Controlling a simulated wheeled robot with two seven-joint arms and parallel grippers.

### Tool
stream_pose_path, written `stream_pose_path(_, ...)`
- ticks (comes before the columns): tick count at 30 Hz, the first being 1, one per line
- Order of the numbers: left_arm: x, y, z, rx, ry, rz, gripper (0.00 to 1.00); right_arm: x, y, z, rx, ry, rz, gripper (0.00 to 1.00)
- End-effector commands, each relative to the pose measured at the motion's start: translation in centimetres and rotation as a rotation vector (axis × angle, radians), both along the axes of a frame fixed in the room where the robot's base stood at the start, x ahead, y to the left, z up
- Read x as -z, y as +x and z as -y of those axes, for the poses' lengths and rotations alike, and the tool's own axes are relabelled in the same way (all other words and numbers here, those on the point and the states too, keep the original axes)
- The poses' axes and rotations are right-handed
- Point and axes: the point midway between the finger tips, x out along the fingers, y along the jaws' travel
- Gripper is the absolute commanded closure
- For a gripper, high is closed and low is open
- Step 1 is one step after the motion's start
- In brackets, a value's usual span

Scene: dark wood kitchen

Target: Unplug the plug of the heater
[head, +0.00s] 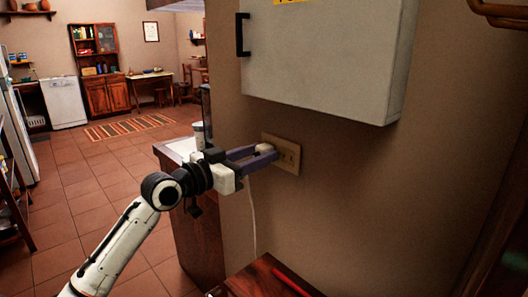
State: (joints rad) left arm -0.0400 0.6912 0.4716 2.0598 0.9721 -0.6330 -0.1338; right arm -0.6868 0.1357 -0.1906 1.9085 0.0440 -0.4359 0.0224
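A beige wall socket plate (289,153) is on the wall below a grey wall box. A small white plug (263,149) sits at the plate's left part. My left gripper (266,152) reaches in from the left, its two purple fingers on either side of the plug and seemingly closed against it. The fingers partly hide the plug, and I cannot tell how deep it sits in the socket. A thin white cord (252,215) hangs down the wall below the gripper. The heater cannot be made out. My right gripper is not in view.
The grey wall box (330,50) with a black handle (242,35) overhangs the socket. A wooden cabinet (201,240) stands left of the cord. A wooden top (262,280) with a red object (292,281) is below. Tiled floor (95,195) is open at left.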

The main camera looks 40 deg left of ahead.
Motion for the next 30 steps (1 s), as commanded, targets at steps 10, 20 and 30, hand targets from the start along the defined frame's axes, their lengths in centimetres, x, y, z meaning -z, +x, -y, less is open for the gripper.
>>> stream_pose_path(10,-0.1,0.0,0.0,0.000,0.000,0.002,1.00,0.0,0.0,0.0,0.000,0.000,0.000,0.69)
stream_pose_path(20,0.0,-1.1,-0.1,0.000,-0.002,0.002,1.00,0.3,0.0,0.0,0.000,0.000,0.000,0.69)
stream_pose_path(30,0.0,-2.5,-0.2,0.000,0.000,0.002,1.00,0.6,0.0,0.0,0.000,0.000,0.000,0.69)
